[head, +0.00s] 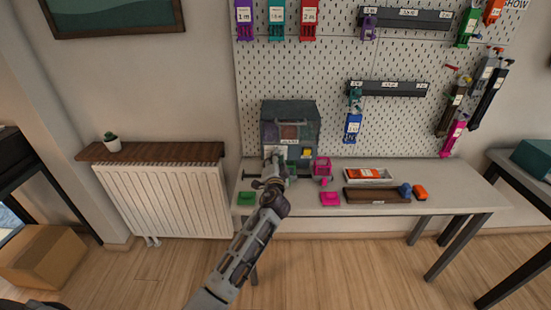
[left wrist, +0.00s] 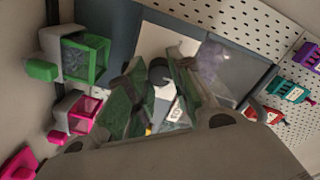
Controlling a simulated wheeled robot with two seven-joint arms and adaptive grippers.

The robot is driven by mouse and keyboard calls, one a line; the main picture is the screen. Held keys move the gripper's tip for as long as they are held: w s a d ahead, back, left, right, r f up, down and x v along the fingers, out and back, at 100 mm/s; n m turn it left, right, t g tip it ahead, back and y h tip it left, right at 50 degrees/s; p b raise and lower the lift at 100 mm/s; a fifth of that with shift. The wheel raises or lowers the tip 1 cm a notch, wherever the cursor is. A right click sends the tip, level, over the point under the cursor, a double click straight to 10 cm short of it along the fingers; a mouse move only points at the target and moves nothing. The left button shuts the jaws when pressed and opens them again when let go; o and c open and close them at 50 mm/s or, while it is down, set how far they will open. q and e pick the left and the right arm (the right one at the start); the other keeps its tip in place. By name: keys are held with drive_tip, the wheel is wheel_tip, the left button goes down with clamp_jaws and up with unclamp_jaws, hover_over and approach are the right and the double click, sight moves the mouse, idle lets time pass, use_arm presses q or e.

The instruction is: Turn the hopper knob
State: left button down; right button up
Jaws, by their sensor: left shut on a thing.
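The hopper (head: 291,108) is a dark grey cabinet with clear windows, standing on the table against the pegboard. My left gripper (head: 274,158) is at its lower front left and hides the knob in the head view. In the left wrist view my left gripper (left wrist: 160,92) has its two fingers on either side of a small dark round knob (left wrist: 157,74) on the hopper's front, and is shut on it. How far the knob is turned cannot be told. My right gripper is in neither view.
A pink bin (head: 322,166) stands right of the gripper. A green block (head: 246,198) and a pink block (head: 330,199) lie near the table's front edge.

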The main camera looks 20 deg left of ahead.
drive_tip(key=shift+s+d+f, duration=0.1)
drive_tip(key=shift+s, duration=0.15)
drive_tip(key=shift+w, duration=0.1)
use_arm(q)
drive_tip(key=c, duration=1.2)
unclamp_jaws()
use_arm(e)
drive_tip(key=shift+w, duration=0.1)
use_arm(q)
drive_tip(key=shift+s, duration=0.1)
drive_tip(key=v, duration=1.2)
